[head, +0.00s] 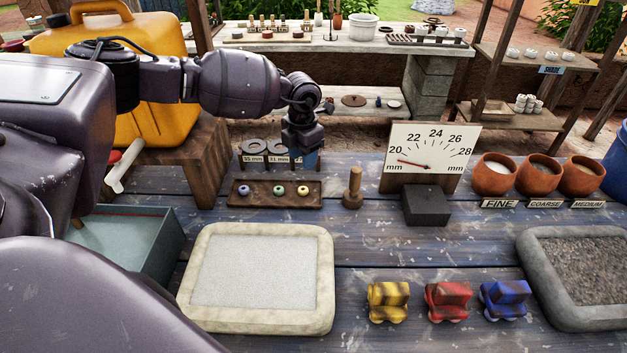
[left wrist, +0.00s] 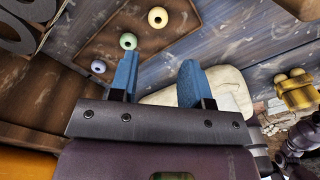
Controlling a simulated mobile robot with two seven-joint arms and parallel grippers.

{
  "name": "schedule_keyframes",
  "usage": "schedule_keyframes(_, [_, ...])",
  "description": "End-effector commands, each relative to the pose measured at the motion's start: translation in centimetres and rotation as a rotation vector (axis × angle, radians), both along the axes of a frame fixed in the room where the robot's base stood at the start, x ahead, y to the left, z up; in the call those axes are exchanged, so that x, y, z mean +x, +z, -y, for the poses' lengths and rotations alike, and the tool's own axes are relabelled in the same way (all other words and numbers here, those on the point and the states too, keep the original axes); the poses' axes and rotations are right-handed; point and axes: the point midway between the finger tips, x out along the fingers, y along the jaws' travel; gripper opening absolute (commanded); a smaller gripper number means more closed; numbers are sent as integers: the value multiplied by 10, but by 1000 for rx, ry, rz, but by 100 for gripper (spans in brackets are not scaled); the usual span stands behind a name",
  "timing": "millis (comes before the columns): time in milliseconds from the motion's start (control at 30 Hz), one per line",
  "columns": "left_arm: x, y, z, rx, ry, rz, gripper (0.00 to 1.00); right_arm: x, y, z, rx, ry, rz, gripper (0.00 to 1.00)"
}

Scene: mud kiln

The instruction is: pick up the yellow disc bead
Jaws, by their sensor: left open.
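The yellow disc bead (head: 303,190) sits at the right end of a row on a dark wooden tray (head: 262,203). A green bead (head: 278,190) is in the middle and a blue bead (head: 244,190) at the left. In the left wrist view the yellow bead (left wrist: 158,17) is near the top, beyond the fingertips. The green bead (left wrist: 128,41) there is close to one finger's tip in the picture. My left gripper (head: 305,157) hangs above and behind the tray. Its blue fingers (left wrist: 157,75) are apart with nothing between them. My right gripper is not in view.
A ring gauge rack (head: 265,147) stands just behind the tray. A wooden peg (head: 353,188) and a dial board (head: 430,150) are to its right. A pale sand tray (head: 322,250) lies in front. Clear planks lie between the bead tray and the peg.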

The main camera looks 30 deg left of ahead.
Motion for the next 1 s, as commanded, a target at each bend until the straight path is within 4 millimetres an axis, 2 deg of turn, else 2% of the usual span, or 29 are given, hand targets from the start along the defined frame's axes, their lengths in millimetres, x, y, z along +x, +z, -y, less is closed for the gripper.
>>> schedule_keyframes(167, [-1, -16, 0, 1, 1, -5, 44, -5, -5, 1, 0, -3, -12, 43])
schedule_keyframes(400, [0, -50, 0, 0, 0, -4, 44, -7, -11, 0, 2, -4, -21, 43])
schedule_keyframes(667, [1, -65, -1, 0, 0, -1, 44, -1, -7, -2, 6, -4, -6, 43])
schedule_keyframes(900, [2, -99, -3, 0, 0, -5, 44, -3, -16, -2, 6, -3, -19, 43])
schedule_keyframes(1000, [2, -107, -3, 0, 0, -3, 44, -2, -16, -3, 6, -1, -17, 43])
